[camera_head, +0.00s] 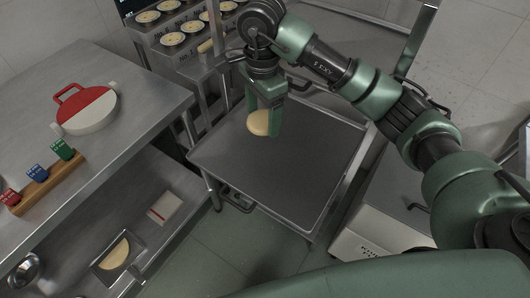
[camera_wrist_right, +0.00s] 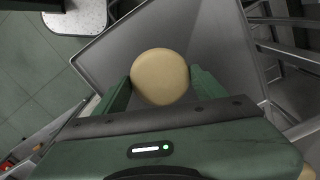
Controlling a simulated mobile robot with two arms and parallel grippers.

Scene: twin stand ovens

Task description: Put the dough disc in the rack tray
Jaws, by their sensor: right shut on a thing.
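The dough disc (camera_head: 259,122) is pale, round and flat. My right gripper (camera_head: 263,116) is shut on it and holds it over the rack tray (camera_head: 310,165), a wide dark grey tray with a raised rim. In the right wrist view the disc (camera_wrist_right: 160,76) sits between the two green fingers of my right gripper (camera_wrist_right: 160,88), with the grey tray (camera_wrist_right: 222,40) behind it. I cannot tell from these views how high the disc is above the tray. The visible tray surface is bare. My left gripper is not in view.
A steel table (camera_head: 135,90) at left bears a red and white round press (camera_head: 88,108) and a wooden block (camera_head: 45,185) with coloured tags. Its lower shelf holds a small tray (camera_head: 118,256) with a half-round dough piece. Shelves with several filled rounds (camera_head: 173,38) stand behind.

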